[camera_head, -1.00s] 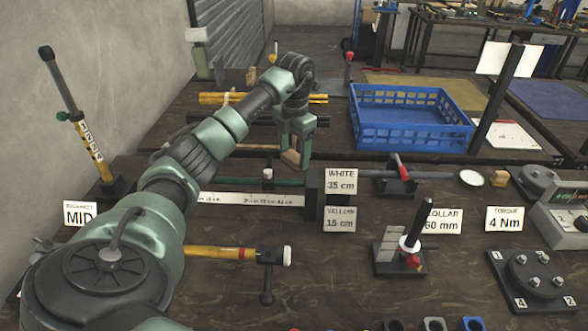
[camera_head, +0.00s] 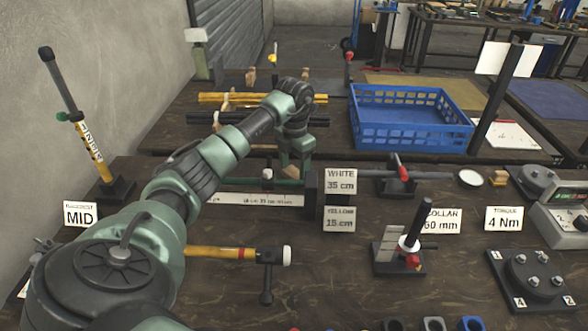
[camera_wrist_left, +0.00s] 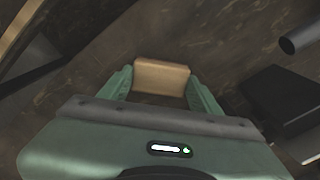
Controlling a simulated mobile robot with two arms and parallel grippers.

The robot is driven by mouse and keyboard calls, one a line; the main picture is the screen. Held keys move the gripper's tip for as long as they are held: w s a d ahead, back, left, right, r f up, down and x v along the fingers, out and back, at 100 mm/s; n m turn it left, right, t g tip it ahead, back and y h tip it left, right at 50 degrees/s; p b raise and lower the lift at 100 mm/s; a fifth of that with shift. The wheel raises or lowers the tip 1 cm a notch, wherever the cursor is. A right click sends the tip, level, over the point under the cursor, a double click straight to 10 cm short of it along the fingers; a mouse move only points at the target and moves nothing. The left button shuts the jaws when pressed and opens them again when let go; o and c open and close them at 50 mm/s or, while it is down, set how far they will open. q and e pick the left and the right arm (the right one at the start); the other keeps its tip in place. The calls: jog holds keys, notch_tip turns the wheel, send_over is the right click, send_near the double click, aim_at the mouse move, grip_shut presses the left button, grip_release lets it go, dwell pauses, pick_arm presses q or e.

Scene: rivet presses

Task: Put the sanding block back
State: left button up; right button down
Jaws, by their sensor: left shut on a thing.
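The sanding block (camera_wrist_left: 162,76), a tan rectangular block, is between the two green fingers of my left gripper (camera_wrist_left: 160,82) in the wrist view. The fingers are shut on it, and dark wooden surface shows around and beyond it. In the head view my left gripper (camera_head: 297,165) points down just behind the long ruler fixture, left of the "WHITE 35 cm" sign. The block can hardly be made out there. I cannot tell whether it touches the table. My right gripper is in neither view.
The ruler fixture (camera_head: 262,200) and its dark end block (camera_head: 312,196) stand close in front of the gripper. A blue crate (camera_head: 415,135) is behind to the right. A hammer (camera_head: 235,254) lies nearer. A collar stand (camera_head: 404,250) stands right of it.

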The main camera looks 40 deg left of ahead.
aim_at(294, 173)
pick_arm(q)
jog(key=o, duration=1.3)
notch_tip(294, 173, up, 12)
jog(key=shift+r, duration=0.15)
